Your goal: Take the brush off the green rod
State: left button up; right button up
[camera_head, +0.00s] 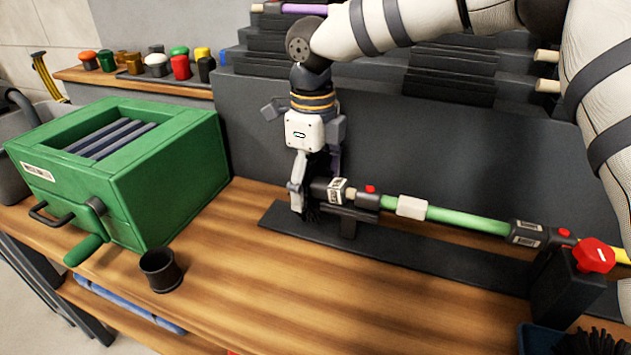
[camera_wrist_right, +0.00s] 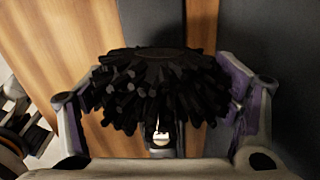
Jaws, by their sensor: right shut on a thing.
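The green rod (camera_head: 465,220) lies roughly level above a long black base, with black end fittings and a white sleeve on it. The black-bristled brush (camera_head: 312,215) is at the rod's left end, partly hidden by my gripper. Its dark collar with a white label is in line with the rod's red-buttoned fitting; a short pale section shows between them. I cannot tell whether they are still joined. My right gripper (camera_head: 314,190) is shut on the brush from above. In the right wrist view the bristles (camera_wrist_right: 160,90) fill the space between the two fingers. My left gripper is out of view.
A black stand (camera_head: 348,223) supports the rod's left end; a block with a red knob (camera_head: 594,255) is at its right. A green box (camera_head: 150,190) and black cup (camera_head: 160,270) stand left. The wooden bench (camera_head: 300,300) is clear in front. Dark stepped racks rise behind.

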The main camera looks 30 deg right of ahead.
jog(key=shift+w+a+f+b, duration=0.1)
jog(key=shift+w+a+b, duration=0.65)
jog(key=shift+w+a, duration=0.9)
pick_arm(q)
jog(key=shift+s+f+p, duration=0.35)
jog(key=shift+p, duration=0.2)
pick_arm(e)
notch_tip(320, 180, up, 8)
jog(key=w, duration=0.1)
jog(key=shift+w+a, duration=0.15)
jog(key=shift+a, duration=0.3)
